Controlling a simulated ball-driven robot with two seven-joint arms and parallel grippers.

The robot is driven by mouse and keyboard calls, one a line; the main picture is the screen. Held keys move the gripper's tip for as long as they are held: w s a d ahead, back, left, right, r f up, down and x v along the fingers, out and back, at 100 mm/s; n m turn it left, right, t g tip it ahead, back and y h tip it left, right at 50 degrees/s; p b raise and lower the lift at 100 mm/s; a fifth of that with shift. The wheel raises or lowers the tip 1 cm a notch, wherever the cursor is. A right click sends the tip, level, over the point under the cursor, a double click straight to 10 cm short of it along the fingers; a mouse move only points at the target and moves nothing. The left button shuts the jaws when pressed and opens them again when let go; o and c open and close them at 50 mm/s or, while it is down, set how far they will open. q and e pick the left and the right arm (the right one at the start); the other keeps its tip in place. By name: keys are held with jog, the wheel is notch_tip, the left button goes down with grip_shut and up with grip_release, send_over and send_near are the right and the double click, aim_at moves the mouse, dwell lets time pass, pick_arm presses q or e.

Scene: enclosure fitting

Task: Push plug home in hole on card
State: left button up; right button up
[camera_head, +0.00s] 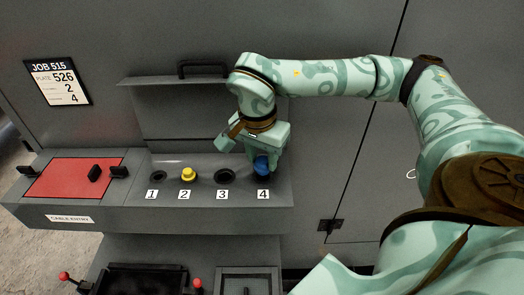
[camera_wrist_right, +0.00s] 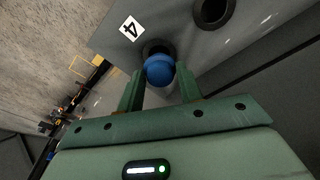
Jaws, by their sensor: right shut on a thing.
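The card (camera_head: 57,82) on the wall reads JOB 515, PLATE 526, then 2 and 4. My right gripper (camera_head: 262,157) is shut on the blue plug (camera_head: 262,166), over the hole labelled 4. In the right wrist view the round blue head of the plug (camera_wrist_right: 160,70) sits between the two green fingers, with the dark rim of hole 4 (camera_wrist_right: 157,46) just beyond it. How deep the plug sits is hidden by its own head. A yellow plug (camera_head: 188,175) stands in hole 2. My left gripper is out of view.
Hole 1 (camera_head: 158,176) and hole 3 (camera_head: 224,176) are empty. A red panel (camera_head: 75,179) with black knobs lies left of the hole row, above a CABLE ENTRY label (camera_head: 69,218). A raised lid with a black handle (camera_head: 203,67) stands behind the holes.

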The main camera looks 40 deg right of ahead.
jog(key=shift+p, duration=0.35)
jog(key=shift+f+b, duration=0.7)
jog(key=shift+f, duration=0.75)
jog(key=shift+r+p, duration=1.2)
jog(key=shift+p, duration=0.05)
dwell(0.4)
